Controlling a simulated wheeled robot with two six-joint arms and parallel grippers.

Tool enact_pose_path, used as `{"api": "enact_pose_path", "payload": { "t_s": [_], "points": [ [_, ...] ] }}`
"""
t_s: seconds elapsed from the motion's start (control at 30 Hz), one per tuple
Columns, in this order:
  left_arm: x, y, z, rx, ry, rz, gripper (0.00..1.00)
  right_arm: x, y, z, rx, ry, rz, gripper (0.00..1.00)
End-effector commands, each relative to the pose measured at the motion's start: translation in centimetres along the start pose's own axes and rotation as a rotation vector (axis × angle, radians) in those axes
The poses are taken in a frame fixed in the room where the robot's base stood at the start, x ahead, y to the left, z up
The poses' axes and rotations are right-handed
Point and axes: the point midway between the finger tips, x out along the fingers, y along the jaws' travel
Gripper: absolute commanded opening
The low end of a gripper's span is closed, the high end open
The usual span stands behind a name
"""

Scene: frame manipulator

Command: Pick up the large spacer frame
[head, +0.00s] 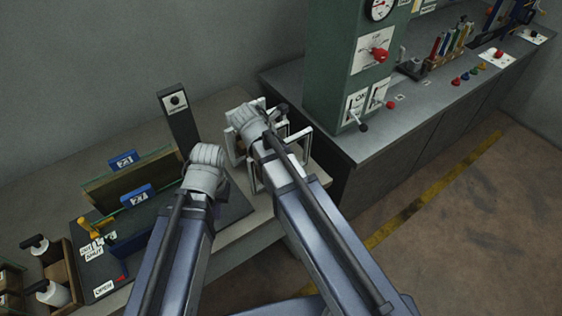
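White square spacer frames stand at the back end of the bench in the head view, partly covered by my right arm. One frame edge (232,148) shows left of the arm, and another (305,144) shows right of it. I cannot tell which is the large one. My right gripper (274,113) is at the frames, its fingers mostly hidden by its wrist; I cannot tell whether it touches a frame. My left gripper (205,165) is left of the frames, beside the dark post, its fingers not clearly shown.
A dark post (178,120) stands left of the frames. A dark fixture with blue-labelled panels (137,195) and a yellow lever (88,228) is at left, near bottles (52,292) in a wooden box. A green control cabinet (345,65) rises close at right.

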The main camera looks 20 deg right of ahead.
Motion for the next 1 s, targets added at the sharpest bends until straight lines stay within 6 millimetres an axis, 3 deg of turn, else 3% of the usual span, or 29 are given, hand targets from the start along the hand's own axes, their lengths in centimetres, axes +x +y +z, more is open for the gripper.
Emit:
{"api": "enact_pose_path", "payload": {
  "t_s": [0.63, 1.0],
  "points": [
    [-0.5, -0.1, 0.0, 0.000, 0.000, 0.000, 0.00, -0.4, 0.0, 0.3, 0.000, 0.000, 0.000, 0.00],
    [-4.7, -0.4, 0.3, 0.001, 0.000, 0.000, 0.00, -3.9, 0.0, 2.5, 0.000, 0.000, 0.000, 0.00]
  ]
}}
